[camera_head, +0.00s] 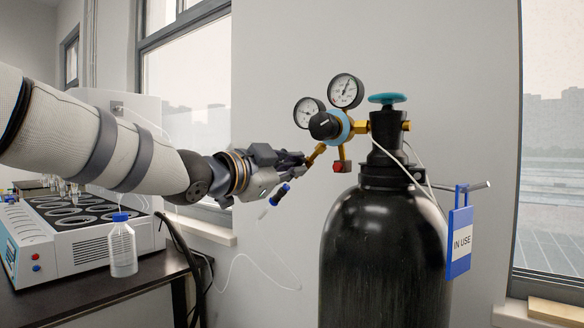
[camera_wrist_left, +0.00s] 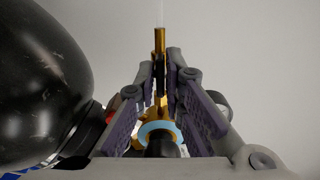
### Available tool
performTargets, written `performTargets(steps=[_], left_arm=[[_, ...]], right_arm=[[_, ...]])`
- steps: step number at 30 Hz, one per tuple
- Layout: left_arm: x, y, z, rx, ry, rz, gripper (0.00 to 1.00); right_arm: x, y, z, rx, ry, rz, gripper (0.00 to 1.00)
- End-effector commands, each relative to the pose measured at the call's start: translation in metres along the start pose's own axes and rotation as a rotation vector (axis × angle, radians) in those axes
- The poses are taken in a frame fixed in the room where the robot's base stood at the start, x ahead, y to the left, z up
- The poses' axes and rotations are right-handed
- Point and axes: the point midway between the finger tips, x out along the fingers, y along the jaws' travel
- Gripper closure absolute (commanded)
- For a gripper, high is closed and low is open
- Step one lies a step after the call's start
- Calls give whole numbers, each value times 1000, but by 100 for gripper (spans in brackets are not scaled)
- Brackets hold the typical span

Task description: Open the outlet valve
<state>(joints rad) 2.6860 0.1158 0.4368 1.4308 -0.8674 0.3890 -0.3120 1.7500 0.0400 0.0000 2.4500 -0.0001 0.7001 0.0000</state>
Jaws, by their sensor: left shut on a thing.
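The outlet valve (camera_head: 316,153) is a brass fitting slanting down and left from the regulator (camera_head: 326,125). The regulator has a black knob, a pale blue ring and two gauges. My left gripper (camera_head: 300,159) reaches this fitting from the left, its fingers shut on it. In the left wrist view, the brass and black outlet valve (camera_wrist_left: 160,75) lies between the finger pads of my left gripper (camera_wrist_left: 157,85). The pads hide part of it. A blue and black piece (camera_head: 280,194) shows just below the fingers; its link to the valve is hidden. My right gripper is not in view.
The black gas cylinder (camera_head: 384,255) stands close to the gripper, with a teal handwheel (camera_head: 387,98) on top. A blue "IN USE" sign (camera_head: 460,241) hangs at its right. A thin white hose runs below the gripper. A bottle (camera_head: 122,247) and distiller (camera_head: 75,235) stand on the bench.

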Motion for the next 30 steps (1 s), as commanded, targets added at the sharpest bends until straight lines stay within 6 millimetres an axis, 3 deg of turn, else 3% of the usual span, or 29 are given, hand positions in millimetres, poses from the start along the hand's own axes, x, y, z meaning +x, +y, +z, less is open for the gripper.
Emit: performTargets(steps=[17,18,21,30], left_arm=[[0,-1,0,-32,0,-2,100],[0,-1,0,-32,0,-2,88],[0,-1,0,-31,0,-2,71],[-2,0,0,-31,0,0,71]], right_arm=[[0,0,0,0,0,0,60],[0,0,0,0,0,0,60],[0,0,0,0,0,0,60],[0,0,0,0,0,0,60]])
